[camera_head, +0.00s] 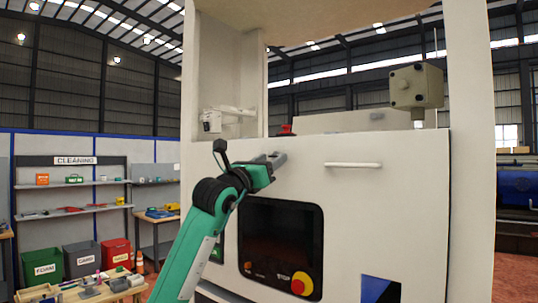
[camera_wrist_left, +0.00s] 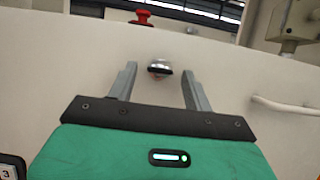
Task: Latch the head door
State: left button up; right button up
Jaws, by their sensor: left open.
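The head door appears to be the wide cream front panel (camera_head: 400,205) with a white bar handle (camera_head: 353,165). It looks flush with the machine front. A small metal latch or knob (camera_wrist_left: 159,67) sits near the panel's top edge in the left wrist view. My left gripper (camera_head: 278,158) is at the panel's upper left, to the left of the bar handle. Its two fingers are apart on either side of the knob in the wrist view, with nothing held. Contact with the knob cannot be told. The gripper hides the knob in the head view.
A red button (camera_head: 286,130) stands above the panel edge. A grey box (camera_head: 416,86) is at the upper right. Below my gripper are a dark screen (camera_head: 281,235) and a red-and-yellow stop button (camera_head: 302,284). Shelves (camera_head: 75,185) and bins stand at the left.

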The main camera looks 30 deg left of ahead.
pick_arm(q)
jog(key=shift+w, duration=0.1)
jog(key=c, duration=1)
